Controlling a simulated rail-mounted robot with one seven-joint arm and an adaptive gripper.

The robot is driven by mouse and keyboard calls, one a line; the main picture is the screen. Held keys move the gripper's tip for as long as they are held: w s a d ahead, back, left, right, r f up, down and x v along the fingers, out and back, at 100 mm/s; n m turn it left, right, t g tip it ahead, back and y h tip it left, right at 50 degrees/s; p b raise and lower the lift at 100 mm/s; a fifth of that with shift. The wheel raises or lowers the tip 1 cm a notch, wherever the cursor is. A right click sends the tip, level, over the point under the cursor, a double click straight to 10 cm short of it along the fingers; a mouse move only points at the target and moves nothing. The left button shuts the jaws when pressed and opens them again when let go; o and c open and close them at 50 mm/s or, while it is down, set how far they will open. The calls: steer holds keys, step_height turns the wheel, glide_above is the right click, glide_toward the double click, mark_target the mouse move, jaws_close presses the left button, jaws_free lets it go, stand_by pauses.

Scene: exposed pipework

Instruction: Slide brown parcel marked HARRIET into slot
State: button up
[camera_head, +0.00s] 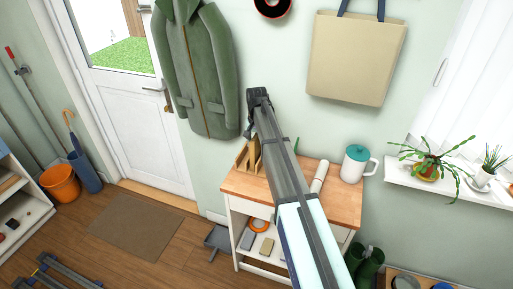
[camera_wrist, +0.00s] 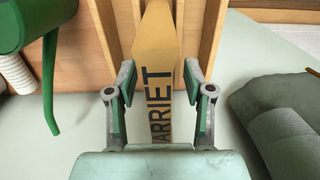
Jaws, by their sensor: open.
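The brown parcel (camera_wrist: 158,50) shows in the wrist view as a narrow strip with dark letters reading ARRIET; its near end is hidden by my gripper's body. My gripper (camera_wrist: 160,78) is open, one finger on each side of the parcel, with a visible gap on both sides. The parcel's far end lies between upright wooden dividers (camera_wrist: 208,35) of a rack; how deep it sits I cannot tell. In the head view the wooden rack (camera_head: 241,160) stands on the table's left end, partly hidden by my arm, and the parcel is not clear there.
The wooden-topped table (camera_head: 343,205) also holds a white jug with a teal lid (camera_head: 355,165). A green coat (camera_head: 202,70) hangs on the wall close to the rack and fills the wrist view's right side (camera_wrist: 275,115). A green object (camera_wrist: 48,75) is at the left there.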

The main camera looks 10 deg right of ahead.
jaws_close()
stand_by(0.4)
